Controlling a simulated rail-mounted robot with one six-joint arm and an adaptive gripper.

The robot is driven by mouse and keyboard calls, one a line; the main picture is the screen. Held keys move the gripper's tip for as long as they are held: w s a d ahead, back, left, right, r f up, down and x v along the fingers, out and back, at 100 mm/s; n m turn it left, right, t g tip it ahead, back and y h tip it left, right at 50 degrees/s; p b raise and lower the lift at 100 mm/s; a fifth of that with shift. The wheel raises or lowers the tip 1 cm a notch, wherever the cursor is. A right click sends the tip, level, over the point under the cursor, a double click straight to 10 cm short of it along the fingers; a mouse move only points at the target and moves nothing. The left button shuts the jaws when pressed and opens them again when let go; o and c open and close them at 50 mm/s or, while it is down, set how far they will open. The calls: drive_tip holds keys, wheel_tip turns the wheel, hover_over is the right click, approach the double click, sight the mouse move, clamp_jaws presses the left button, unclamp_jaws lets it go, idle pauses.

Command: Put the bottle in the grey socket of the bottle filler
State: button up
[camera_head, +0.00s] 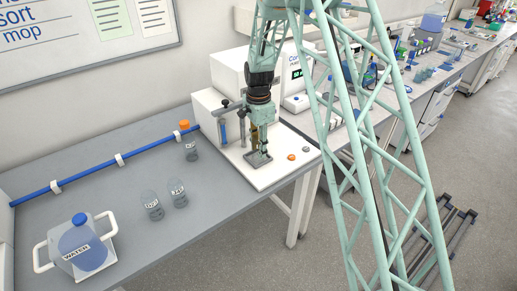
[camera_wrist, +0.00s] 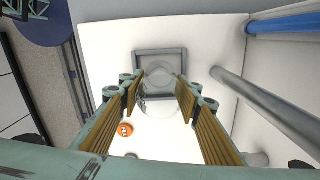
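The bottle filler (camera_head: 228,147) is a white unit at the back right of the bench. Its grey square socket (camera_head: 257,159) lies low on its white base, and it also shows in the wrist view (camera_wrist: 143,56). My gripper (camera_head: 261,137) points down just above the socket. In the wrist view its two ribbed brown fingers (camera_wrist: 160,88) close in on both sides of a clear bottle (camera_wrist: 158,82). The bottle overlaps the socket's near part in that view. I cannot tell whether its base touches the socket. In the head view the gripper mostly hides it.
A water jug (camera_head: 80,244) stands at the front left. A grey post (camera_wrist: 265,105) rises close beside my gripper. An orange button (camera_wrist: 125,130) is on the filler's base.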

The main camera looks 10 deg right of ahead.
drive_tip(key=o, duration=0.4)
drive_tip(key=shift+r, duration=0.1)
wheel_tip(320, 180, up, 12)
drive_tip(key=shift+f, duration=0.25)
drive_tip(key=shift+r, duration=0.3)
idle(0.3)
idle(0.8)
